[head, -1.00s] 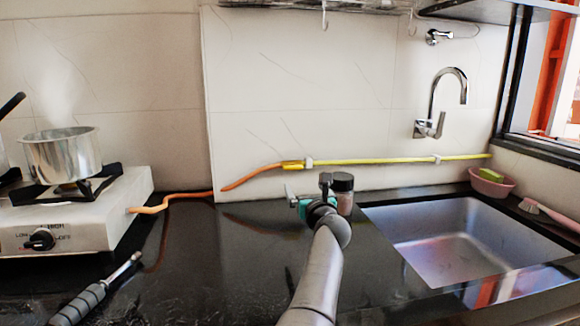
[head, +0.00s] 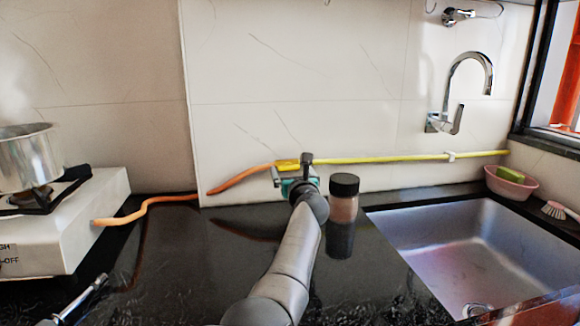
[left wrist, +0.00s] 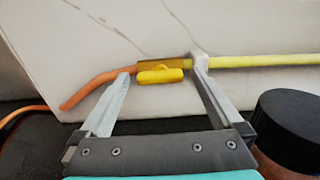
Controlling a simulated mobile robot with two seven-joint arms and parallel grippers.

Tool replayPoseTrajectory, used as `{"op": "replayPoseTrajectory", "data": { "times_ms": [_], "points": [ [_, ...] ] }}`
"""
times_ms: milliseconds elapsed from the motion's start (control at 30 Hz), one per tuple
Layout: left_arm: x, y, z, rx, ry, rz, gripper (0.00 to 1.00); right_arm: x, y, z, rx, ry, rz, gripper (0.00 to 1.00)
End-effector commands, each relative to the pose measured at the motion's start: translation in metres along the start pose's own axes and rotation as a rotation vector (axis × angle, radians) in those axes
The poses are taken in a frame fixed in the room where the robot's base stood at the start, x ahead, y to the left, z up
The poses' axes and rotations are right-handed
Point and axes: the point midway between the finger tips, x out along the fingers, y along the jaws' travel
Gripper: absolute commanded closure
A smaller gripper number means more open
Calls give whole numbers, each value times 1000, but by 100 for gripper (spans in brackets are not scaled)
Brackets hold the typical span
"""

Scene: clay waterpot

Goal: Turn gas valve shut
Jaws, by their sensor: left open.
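The gas valve (head: 287,164) is a yellow fitting on the wall. It joins an orange hose (head: 240,180) on its left to a yellow pipe (head: 390,158) on its right. In the left wrist view its yellow handle (left wrist: 160,76) lies roughly level, along the pipe. My left gripper (head: 292,174) is open in front of the valve and partly covers it in the head view. In the left wrist view its two fingers (left wrist: 161,69) stand either side of the handle, with gaps visible. I cannot tell how far the fingertips are from the wall. My right gripper is out of view.
A dark-lidded jar (head: 344,198) stands close right of my left gripper. The sink (head: 400,240), with a faucet (head: 462,85) above, lies further right. A stove (head: 90,215) with a pot (head: 28,160) is at left. A lighter-like tool (head: 80,302) lies front left.

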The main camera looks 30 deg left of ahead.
Motion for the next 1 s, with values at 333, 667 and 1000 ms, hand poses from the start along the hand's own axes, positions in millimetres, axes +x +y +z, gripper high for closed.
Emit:
{"op": "replayPoseTrajectory", "data": {
  "times_ms": [333,667,1000],
  "points": [
    [2,2,0,-1,0,-1,0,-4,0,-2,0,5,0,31],
    [2,2,0,-1,0,-1,26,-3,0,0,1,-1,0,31],
    [2,2,0,-1,0,0,64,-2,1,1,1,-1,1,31]
  ]
}}
